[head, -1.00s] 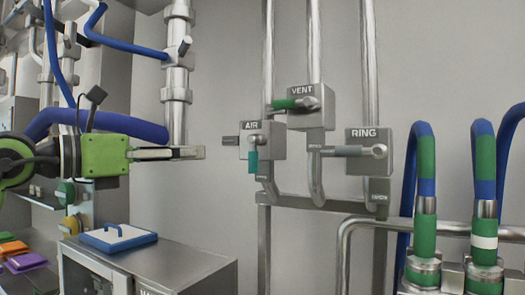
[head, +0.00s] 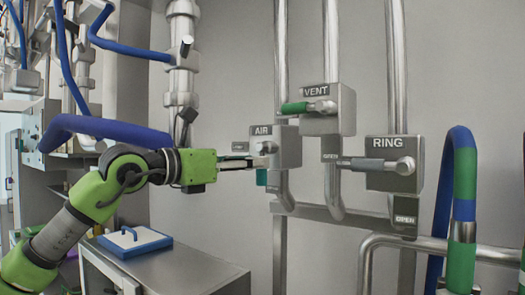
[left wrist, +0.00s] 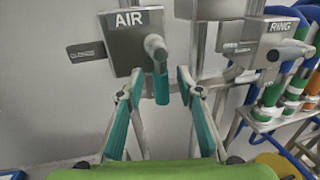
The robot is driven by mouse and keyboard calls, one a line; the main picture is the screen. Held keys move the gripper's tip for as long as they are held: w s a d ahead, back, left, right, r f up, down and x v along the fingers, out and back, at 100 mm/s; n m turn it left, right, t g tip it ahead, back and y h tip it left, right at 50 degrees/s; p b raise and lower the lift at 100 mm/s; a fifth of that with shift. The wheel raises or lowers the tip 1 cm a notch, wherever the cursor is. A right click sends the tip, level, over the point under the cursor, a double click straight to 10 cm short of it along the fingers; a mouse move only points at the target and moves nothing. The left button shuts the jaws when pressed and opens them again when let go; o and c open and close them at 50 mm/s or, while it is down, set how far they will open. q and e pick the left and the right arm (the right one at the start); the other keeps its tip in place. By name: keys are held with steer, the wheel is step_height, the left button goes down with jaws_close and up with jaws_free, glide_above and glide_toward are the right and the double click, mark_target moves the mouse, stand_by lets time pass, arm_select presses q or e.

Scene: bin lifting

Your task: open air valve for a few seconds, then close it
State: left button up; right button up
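The AIR valve is a grey box (head: 287,150) on a vertical pipe, and it also shows in the left wrist view (left wrist: 124,42). Its teal handle (left wrist: 161,86) hangs straight down from a metal pivot. In the head view, only part of the handle (head: 261,178) shows below my fingers. My left gripper (head: 262,163) reaches in from the left, in front of the valve. In the left wrist view, my left gripper (left wrist: 158,80) is open, with teal-lined fingers on either side of the handle's line. I cannot tell any contact. My right gripper is not in view.
The VENT valve (head: 334,118) with its green handle and the RING valve (head: 405,175) with its grey handle stand to the right. A sign (left wrist: 88,50) sits left of the AIR box. Below are a metal cabinet (head: 185,268) and a blue-edged lid (head: 133,242).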

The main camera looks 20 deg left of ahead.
arm_select(q)
steer(key=p+x, duration=0.1)
steer(key=x, duration=0.2)
steer(key=shift+w+d+r, duration=0.1)
steer(key=shift+w+d, duration=0.05)
steer(key=shift+w, duration=0.05)
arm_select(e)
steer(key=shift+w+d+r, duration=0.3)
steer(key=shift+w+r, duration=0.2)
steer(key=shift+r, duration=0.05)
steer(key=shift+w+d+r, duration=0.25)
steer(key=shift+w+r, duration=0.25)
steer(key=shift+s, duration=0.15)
arm_select(q)
jaws_close()
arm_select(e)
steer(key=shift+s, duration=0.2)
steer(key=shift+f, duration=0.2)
